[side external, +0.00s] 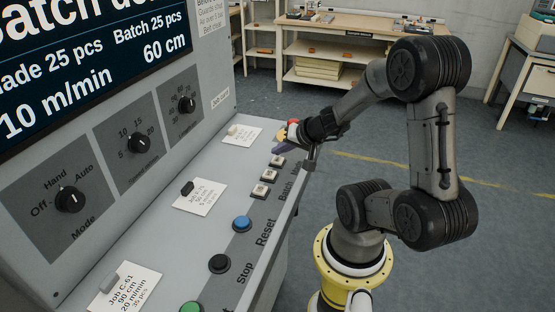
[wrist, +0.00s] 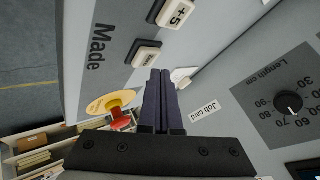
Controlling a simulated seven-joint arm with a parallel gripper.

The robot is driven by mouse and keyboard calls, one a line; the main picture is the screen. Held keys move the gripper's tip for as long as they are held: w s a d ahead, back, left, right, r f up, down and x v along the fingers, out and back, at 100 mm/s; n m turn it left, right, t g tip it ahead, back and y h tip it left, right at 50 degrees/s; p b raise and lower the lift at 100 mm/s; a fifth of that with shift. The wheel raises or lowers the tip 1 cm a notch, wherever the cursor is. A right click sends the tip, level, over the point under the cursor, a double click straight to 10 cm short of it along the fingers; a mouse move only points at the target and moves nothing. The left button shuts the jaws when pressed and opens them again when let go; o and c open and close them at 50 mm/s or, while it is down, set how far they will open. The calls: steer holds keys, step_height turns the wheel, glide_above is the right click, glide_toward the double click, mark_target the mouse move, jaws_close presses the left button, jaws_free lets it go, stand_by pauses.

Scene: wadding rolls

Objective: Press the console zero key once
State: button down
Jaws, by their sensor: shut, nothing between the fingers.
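The console (side external: 215,215) has a row of small white keys along its right edge. The far key (side external: 277,161), beside the "Made" label, appears to be the zero key; its small print is hard to read. In the wrist view that key (wrist: 145,55) lies just beyond my fingertips, with the "+5" key (wrist: 176,14) past it. My gripper (side external: 281,136) is shut and empty, with dark purple fingers over the console's far end. The fingers also show in the wrist view (wrist: 160,74). They look apart from the key, but the height gap is unclear.
A red stop button (wrist: 118,112) on a yellow base stands close beside my fingers. A blue Reset button (side external: 242,223), a black Stop button (side external: 219,263) and a green button (side external: 191,307) lie nearer. Job cards (side external: 200,196) lie on the console. A workbench (side external: 345,40) stands behind.

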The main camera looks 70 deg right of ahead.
mark_target(280, 162)
steer(key=shift+f, duration=0.15)
steer(key=shift+f, duration=0.25)
steer(key=shift+f, duration=0.45)
stand_by(0.8)
steer(key=shift+r, duration=0.85)
steer(key=shift+r, duration=2.5)
